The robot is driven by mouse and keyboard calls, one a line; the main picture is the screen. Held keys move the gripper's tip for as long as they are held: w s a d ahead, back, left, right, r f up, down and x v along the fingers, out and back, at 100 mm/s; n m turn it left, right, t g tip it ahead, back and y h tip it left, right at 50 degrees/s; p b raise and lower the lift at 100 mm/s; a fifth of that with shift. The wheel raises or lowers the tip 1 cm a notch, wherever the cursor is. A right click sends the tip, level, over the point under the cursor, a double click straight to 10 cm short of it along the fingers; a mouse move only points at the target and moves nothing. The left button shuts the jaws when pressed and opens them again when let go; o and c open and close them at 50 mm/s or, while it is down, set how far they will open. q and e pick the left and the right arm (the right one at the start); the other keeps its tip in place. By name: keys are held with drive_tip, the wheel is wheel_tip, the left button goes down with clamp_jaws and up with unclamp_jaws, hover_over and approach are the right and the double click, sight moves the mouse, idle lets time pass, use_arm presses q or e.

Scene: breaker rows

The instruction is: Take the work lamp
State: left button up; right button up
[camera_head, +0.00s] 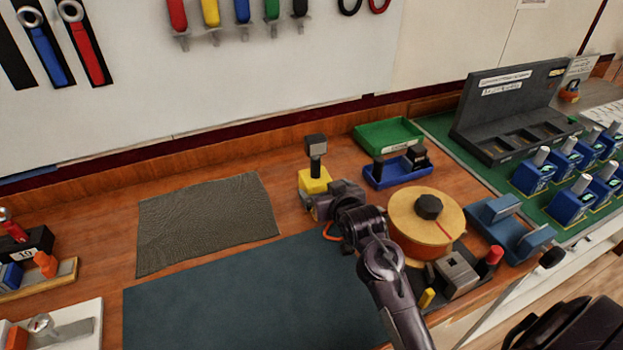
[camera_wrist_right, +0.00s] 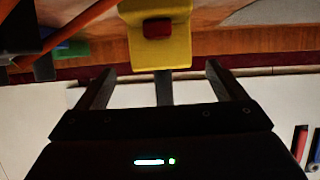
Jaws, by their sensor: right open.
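The work lamp (camera_head: 314,180) stands upright on the wooden bench, with a yellow base, a dark stem and a dark head. My right gripper (camera_head: 310,204) is open and empty, just in front of the lamp and low by its base. In the right wrist view, the lamp's yellow base (camera_wrist_right: 175,52) with a red button lies ahead, and the dark stem shows between the two open fingers (camera_wrist_right: 160,68). The lamp's head is hidden there. I cannot tell whether the fingers touch the lamp. My left gripper is not in view.
An orange spool (camera_head: 400,226) and a grey clamp block (camera_head: 456,275) stand close to my right arm. A blue tray (camera_head: 378,182) and a green tray (camera_head: 372,136) lie right of the lamp. A grey mat (camera_head: 205,220) and a dark blue mat (camera_head: 240,295) leave clear room left.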

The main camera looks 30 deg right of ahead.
sight(318, 180)
drive_tip(key=shift+w+f, duration=0.1)
drive_tip(key=shift+w, duration=0.4)
drive_tip(key=shift+w+p, duration=0.35)
drive_tip(key=p+x, duration=0.1)
drive_tip(key=x, duration=0.2)
drive_tip(key=shift+w, duration=0.3)
drive_tip(key=shift+w+d+f, duration=0.15)
drive_tip(key=shift+w+f, duration=0.1)
drive_tip(key=shift+w, duration=0.15)
drive_tip(key=shift+s, duration=0.1)
drive_tip(key=shift+c, duration=0.8)
drive_tip(key=c, duration=1.2)
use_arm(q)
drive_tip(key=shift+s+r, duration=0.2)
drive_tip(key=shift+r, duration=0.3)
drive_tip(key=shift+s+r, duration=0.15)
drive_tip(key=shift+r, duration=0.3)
use_arm(e)
drive_tip(key=shift+r, duration=0.1)
drive_tip(key=shift+c, duration=0.2)
drive_tip(key=shift+r, duration=0.1)
